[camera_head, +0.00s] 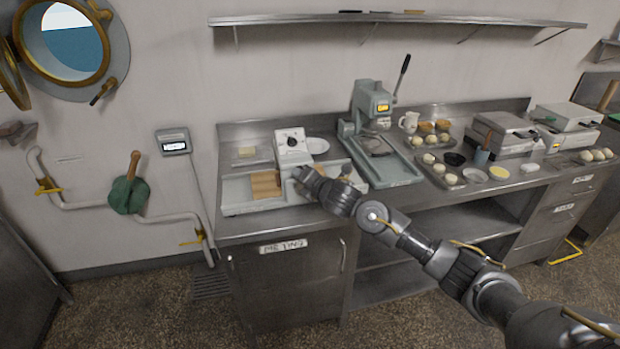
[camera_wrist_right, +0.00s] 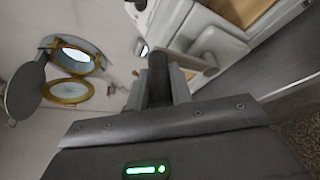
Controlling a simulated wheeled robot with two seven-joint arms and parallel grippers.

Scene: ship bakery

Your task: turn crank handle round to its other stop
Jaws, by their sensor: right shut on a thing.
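The crank handle has a dark cylindrical grip (camera_wrist_right: 158,78), which shows upright in the right wrist view. It is beside the white dough machine (camera_head: 292,148) with a dial on its front. My right gripper (camera_head: 306,181) reaches in from the right, at the right side of this machine, and hides most of the crank in the head view. In the right wrist view, the gripper (camera_wrist_right: 160,92) is shut on the dark grip. The machine's pale housing (camera_wrist_right: 215,45) is close behind. The crank's exact angle is hard to tell. My left gripper is not in view.
A wooden board (camera_head: 265,184) lies on the machine's left bed. A green press (camera_head: 372,105) with a lever stands to the right, beside trays of dough (camera_head: 450,178). A green valve (camera_head: 128,195) on wall pipes is at left. The floor in front is clear.

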